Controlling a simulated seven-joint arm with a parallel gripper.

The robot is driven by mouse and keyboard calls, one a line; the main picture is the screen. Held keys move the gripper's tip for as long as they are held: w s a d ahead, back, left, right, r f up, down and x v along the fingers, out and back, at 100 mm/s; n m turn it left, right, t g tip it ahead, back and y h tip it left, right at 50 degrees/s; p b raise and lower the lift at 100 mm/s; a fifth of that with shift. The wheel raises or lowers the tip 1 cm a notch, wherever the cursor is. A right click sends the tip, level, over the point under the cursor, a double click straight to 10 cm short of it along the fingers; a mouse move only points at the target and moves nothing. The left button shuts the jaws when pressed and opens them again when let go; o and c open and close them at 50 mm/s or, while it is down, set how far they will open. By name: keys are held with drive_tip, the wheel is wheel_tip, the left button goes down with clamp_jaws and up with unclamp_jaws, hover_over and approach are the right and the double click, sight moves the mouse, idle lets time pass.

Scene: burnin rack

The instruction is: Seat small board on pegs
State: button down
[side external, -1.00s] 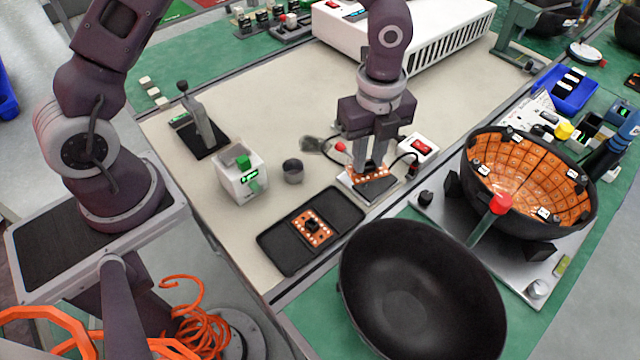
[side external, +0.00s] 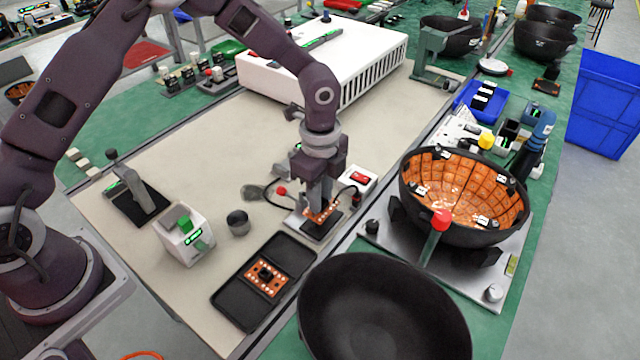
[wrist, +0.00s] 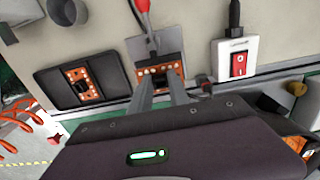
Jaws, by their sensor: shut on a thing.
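A small orange board (side external: 322,211) with white dots along its edge is between the fingers of my gripper (side external: 319,203). My gripper is shut on it and points down over a small test fixture (side external: 308,226) with a pale base and a black part. In the wrist view the board (wrist: 158,69) lies across the near side of the fixture (wrist: 136,46), between the fingertips (wrist: 160,84). The pegs are hidden, and I cannot tell whether the board touches them. A second orange board (side external: 266,279) lies in the black tray (side external: 232,303).
A red-switch box (side external: 359,179) stands right of the fixture, with a black cable near my gripper. A red-tipped lever (side external: 281,191) is at its left. A large black bowl (side external: 385,315) and an orange-lined bowl (side external: 465,195) stand nearby.

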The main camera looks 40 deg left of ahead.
drive_tip(key=shift+f, duration=0.7)
drive_tip(key=shift+f, duration=1.15)
idle(0.7)
drive_tip(key=c, duration=1.2)
unclamp_jaws()
drive_tip(key=shift+o, duration=0.2)
wheel_tip(320, 180, up, 7)
drive_tip(key=shift+r, duration=0.1)
